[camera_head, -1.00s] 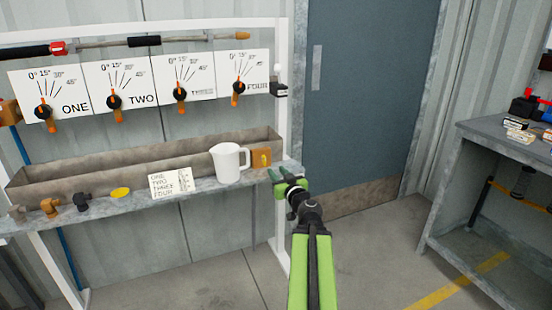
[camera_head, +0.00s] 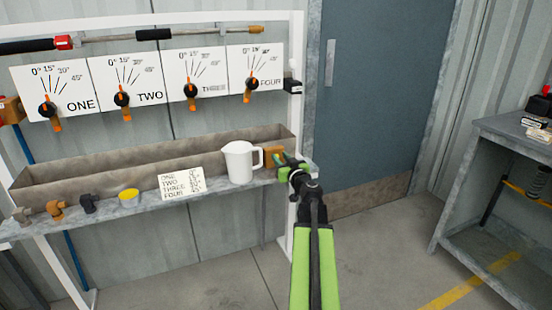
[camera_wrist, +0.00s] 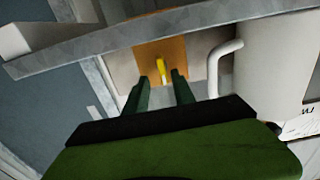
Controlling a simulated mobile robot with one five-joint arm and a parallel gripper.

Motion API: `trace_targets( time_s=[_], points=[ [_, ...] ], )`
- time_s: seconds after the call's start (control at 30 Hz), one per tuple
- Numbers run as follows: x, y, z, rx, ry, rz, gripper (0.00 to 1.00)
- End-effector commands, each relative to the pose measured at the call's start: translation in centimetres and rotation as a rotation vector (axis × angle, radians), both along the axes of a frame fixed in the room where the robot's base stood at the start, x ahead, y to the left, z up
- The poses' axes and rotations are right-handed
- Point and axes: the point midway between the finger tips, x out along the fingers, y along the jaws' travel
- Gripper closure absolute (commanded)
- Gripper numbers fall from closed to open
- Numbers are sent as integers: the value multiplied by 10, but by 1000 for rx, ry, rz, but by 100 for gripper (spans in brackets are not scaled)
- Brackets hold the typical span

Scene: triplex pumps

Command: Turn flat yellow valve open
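A small flat yellow valve handle (camera_wrist: 162,69) stands out from an orange block (camera_wrist: 172,50) in the wrist view. In the head view the orange block (camera_head: 270,153) sits at the right end of the shelf, partly hidden by my gripper, and its yellow handle cannot be made out. My gripper (camera_wrist: 163,82) is open. Its two green fingers point at the block, with the yellow handle between and just beyond their tips; I see no clear contact. My gripper also shows in the head view (camera_head: 280,159) at the shelf's right end.
A white jug (camera_head: 239,163) stands close beside the block, its handle near my fingers. A label card (camera_head: 181,184), yellow cup (camera_head: 129,197) and pipe fittings (camera_head: 56,209) line the shelf. Four dials hang above. A workbench (camera_head: 500,128) stands right, with open floor between.

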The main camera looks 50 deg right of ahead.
Motion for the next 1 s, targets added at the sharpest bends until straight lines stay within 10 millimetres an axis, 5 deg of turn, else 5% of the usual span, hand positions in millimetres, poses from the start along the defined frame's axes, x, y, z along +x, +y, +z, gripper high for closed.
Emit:
trace_targets(
  time_s=[0.07,0.3,1.0],
  points=[
    [2,3,0,0,0,4,70],
    [6,8,0,0,0,11,100],
    [7,9,-1,118,-50,11,100]
  ],
)
